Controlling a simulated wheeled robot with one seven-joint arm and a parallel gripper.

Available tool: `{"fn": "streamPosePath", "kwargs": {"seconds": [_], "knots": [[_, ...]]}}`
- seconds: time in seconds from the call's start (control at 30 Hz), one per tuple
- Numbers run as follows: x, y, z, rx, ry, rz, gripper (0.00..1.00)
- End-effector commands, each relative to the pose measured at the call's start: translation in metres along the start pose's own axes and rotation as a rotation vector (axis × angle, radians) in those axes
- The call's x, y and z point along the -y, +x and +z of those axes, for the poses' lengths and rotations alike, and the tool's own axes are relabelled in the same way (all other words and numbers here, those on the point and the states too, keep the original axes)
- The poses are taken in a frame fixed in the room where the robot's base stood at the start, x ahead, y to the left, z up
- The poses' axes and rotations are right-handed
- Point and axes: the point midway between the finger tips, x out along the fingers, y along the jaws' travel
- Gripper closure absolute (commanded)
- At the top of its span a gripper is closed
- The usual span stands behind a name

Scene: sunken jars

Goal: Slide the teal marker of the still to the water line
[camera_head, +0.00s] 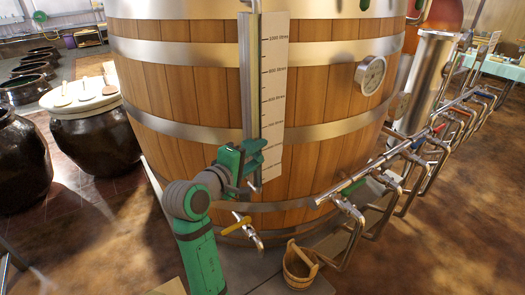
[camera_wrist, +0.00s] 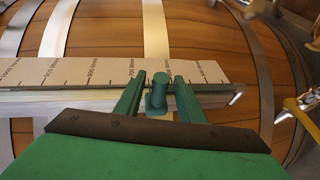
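The still (camera_head: 190,80) is a large wooden barrel with metal hoops. A pale scale plate (camera_head: 276,70) with litre marks stands upright on its front, beside a grey metal rail or tube (camera_head: 249,70). My gripper (camera_wrist: 160,80) has one green finger on each side of the knob, with narrow gaps visible. In the head view my gripper (camera_head: 249,157) is at the plate's lower end and largely hides the marker. I cannot make out the water line.
A round dial (camera_head: 370,75) sits on the barrel's right side. Below are a tap with a yellow handle (camera_head: 237,224) and a small wooden bucket (camera_head: 299,268). Pipes with valves (camera_head: 400,150) run to the right. Dark jars (camera_head: 95,140) stand left. The plate above my gripper is clear.

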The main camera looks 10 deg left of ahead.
Motion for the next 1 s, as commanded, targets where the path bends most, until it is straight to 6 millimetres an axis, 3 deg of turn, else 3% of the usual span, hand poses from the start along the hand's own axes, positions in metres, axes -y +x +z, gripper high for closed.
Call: {"fn": "streamPosePath", "kwargs": {"seconds": [0.2, 0.4, 1.0], "knots": [[0.0, -0.042, -0.001, -0.002, 0.0, 0.001, 0.64], [0.0, -0.067, 0.0, -0.001, 0.0, 0.001, 0.64], [0.0, -0.075, 0.0, 0.0, 0.0, 0.0, 0.64]]}}
